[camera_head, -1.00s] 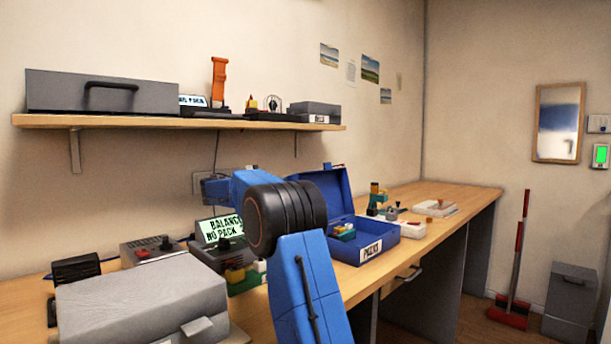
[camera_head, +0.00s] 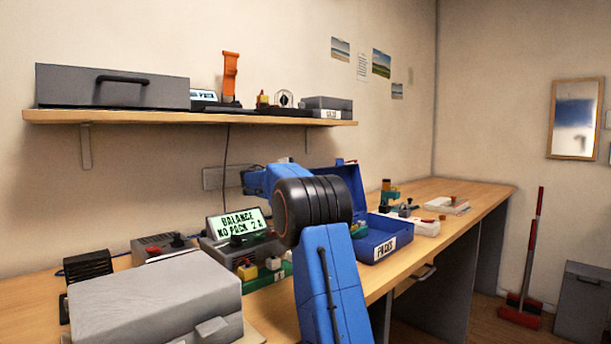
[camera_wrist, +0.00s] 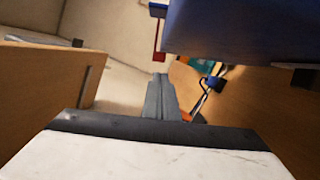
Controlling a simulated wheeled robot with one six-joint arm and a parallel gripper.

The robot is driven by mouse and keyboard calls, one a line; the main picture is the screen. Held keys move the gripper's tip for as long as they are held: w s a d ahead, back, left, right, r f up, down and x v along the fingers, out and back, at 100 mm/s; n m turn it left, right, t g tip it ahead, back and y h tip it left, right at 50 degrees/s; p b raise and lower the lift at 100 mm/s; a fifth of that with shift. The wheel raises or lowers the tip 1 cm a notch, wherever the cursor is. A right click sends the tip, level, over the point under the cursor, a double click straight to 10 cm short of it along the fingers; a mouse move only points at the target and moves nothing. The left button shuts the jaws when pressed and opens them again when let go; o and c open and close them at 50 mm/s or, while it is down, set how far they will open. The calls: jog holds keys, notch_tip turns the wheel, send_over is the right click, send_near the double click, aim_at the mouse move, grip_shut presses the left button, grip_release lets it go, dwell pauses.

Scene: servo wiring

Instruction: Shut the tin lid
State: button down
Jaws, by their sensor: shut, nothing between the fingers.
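The blue tin (camera_head: 385,247), labelled on its front, stands on the bench. Its lid (camera_head: 350,180) stands up at the back, open; my arm covers the lid's left part. In the head view my gripper is hidden behind my blue arm. In the wrist view my gripper (camera_wrist: 160,80) shows as grey fingers close together, shut and empty. A large dark blue surface (camera_wrist: 250,30) fills the upper right of the wrist view, near the fingers. It looks like part of the tin, but I cannot tell which part. No contact is visible.
A display unit (camera_head: 240,225) and a grey case (camera_head: 150,305) stand left of my arm. A servo fixture (camera_head: 388,195) and white tray (camera_head: 425,225) sit beyond the tin. A shelf (camera_head: 200,119) hangs above.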

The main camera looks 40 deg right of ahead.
aim_at(340, 161)
jog(key=shift+s+r, duration=0.3)
jog(key=shift+s, duration=0.5)
jog(key=shift+s+r, duration=0.3)
jog(key=shift+s, duration=0.5)
jog(key=s+r+m, duration=0.1)
jog(key=s, duration=0.2)
jog(key=s+r+m+y, duration=0.1)
jog(key=s+m, duration=0.1)
jog(key=s, duration=0.1)
jog(key=s+d+r+m, duration=0.1)
jog(key=s+r+m, duration=0.1)
jog(key=shift+s, duration=0.4)
jog(key=s+d+f+m+t+y, duration=0.15)
jog(key=s+m, duration=0.25)
jog(key=s, duration=0.4)
jog(key=s+f+m+t+y, duration=0.1)
jog(key=s+f+m, duration=0.3)
jog(key=s, duration=0.5)
jog(key=s+f+m+t, duration=0.1)
jog(key=s+f+m, duration=0.3)
jog(key=f, duration=0.3)
jog(key=shift+s+d+f, duration=0.35)
jog(key=shift+s+f, duration=0.05)
jog(key=shift+s, duration=0.45)
